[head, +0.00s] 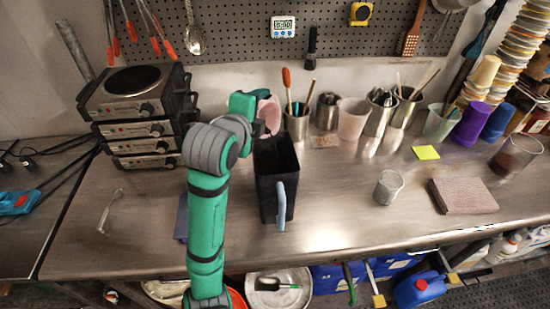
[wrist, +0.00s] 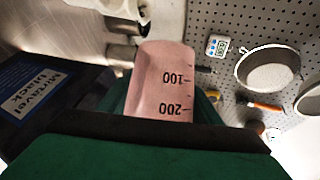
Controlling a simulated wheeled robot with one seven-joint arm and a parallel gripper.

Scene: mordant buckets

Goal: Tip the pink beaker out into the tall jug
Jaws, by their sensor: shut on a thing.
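The pink beaker (head: 268,110) is in my gripper, above the back end of the jug's opening in the head view. In the wrist view the beaker (wrist: 162,80) shows its 100 and 200 marks between the fingers. It looks tilted; its contents and any flow are not visible. The tall jug (head: 268,195) is black, with a pale blue handle at the front, and stands upright on the bench. Its dark side with a blue label (wrist: 38,92) shows at the left of the wrist view. My gripper (head: 262,128) is shut on the beaker, its fingers partly hidden.
Steel tool pots (head: 297,124) and a pale pinkish cup (head: 352,120) stand behind the jug to the right. Stacked hotplates (head: 140,115) are at the left. The bench front right of the jug is clear.

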